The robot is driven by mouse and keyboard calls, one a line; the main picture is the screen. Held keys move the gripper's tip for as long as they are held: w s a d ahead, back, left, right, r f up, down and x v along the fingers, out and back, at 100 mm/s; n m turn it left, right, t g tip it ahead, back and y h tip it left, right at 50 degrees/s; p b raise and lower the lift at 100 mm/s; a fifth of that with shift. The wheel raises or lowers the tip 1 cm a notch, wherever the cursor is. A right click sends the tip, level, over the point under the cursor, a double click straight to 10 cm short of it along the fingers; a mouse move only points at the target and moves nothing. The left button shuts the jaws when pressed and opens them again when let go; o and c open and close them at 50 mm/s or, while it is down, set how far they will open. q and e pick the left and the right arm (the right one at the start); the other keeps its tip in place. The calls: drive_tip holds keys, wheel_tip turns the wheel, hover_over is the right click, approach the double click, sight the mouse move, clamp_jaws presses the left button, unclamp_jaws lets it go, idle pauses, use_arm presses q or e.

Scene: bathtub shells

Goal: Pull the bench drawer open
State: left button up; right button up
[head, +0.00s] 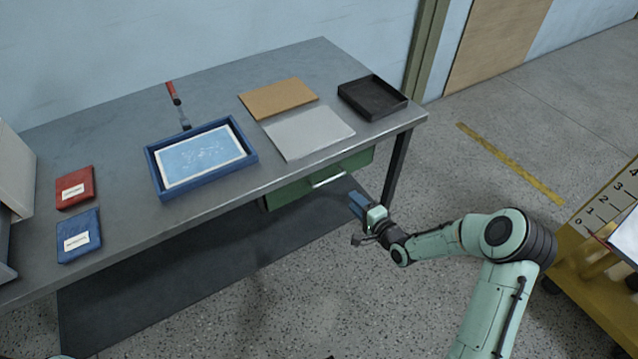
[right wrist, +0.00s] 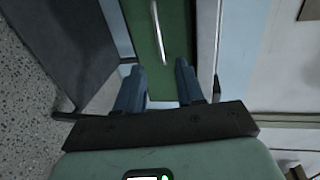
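The green bench drawer (head: 318,178) sits under the right part of the grey bench top and looks closed. Its silver bar handle (head: 328,179) is on the front face. In the right wrist view the green drawer front (right wrist: 143,45) and the handle (right wrist: 158,30) lie ahead of the fingers. My right gripper (head: 356,205) is in front of the drawer, at the right of the handle, apart from it. Its two blue fingers (right wrist: 159,82) are spread with nothing between them.
The bench (head: 110,150) holds a blue tray (head: 250,160), red packet (head: 75,187), blue packet (head: 78,235), brown board (head: 278,98), grey sheet (head: 308,133) and black tray (head: 372,97). A bench leg (head: 397,170) stands beside the drawer. A yellow cart (head: 600,290) is right. Floor ahead is clear.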

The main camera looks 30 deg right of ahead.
sight(331, 180)
drive_tip(key=b+x, duration=0.1)
drive_tip(key=x, duration=1.1)
drive_tip(key=shift+w+f+b, duration=0.1)
drive_tip(key=shift+w+b, duration=0.2)
drive_tip(key=shift+b, duration=0.1)
clamp_jaws()
